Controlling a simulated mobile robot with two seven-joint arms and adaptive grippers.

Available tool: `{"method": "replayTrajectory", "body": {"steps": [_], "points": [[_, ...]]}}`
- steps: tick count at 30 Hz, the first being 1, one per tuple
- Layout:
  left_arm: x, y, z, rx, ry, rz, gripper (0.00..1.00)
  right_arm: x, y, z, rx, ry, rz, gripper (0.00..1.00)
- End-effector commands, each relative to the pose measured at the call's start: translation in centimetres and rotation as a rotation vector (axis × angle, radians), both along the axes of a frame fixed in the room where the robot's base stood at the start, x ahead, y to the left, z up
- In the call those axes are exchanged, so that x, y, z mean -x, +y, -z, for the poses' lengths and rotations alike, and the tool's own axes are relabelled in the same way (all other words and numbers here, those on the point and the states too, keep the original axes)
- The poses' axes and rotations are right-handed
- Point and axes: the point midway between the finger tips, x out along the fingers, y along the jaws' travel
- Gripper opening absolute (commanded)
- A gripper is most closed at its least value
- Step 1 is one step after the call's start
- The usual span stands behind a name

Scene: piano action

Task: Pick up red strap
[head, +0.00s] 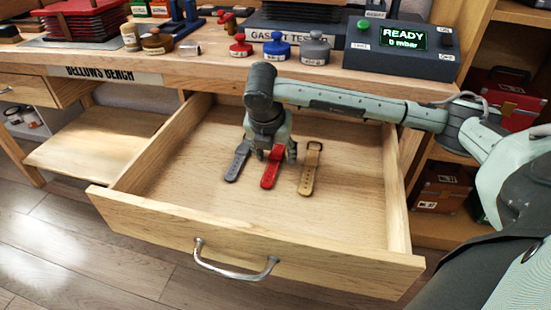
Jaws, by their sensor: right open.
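The red strap (270,172) lies in the open wooden drawer (190,185), between a grey strap (236,163) on its left and a tan strap (309,173) on its right. My right gripper (272,153) points down over the far end of the red strap. Its fingers are open, one toward each side of the strap. The gripper hides the strap's far end, and I cannot tell whether the fingers touch it. My left gripper is not in view.
The bench (190,65) above the drawer carries red, blue and grey knobbed pieces and a gasket tester (402,48) reading READY. The drawer's front wall with its metal handle (236,272) is nearest. The drawer floor left of the straps is clear. Shelves with red cases (505,98) stand at right.

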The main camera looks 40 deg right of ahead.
Motion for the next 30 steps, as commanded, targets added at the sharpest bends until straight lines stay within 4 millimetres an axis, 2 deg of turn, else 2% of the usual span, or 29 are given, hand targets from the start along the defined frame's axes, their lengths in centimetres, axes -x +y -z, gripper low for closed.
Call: {"method": "replayTrajectory", "body": {"steps": [5, 15, 18, 26, 30], "points": [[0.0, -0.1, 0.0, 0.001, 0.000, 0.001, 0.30, 0.0, 0.0, 0.0, 0.000, 0.000, 0.000, 0.53], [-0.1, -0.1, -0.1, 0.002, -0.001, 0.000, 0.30, 0.0, 0.0, 0.0, 0.000, 0.000, 0.000, 0.11], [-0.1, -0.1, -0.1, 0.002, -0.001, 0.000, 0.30, 0.0, 0.0, -0.1, -0.001, -0.001, 0.000, 0.01], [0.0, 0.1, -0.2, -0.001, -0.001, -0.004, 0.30, 0.0, 0.0, -0.2, -0.001, -0.001, 0.000, 0.01], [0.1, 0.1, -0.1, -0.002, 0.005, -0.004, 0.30, -0.1, 0.0, -1.0, -0.001, -0.003, 0.000, 0.01]]}}
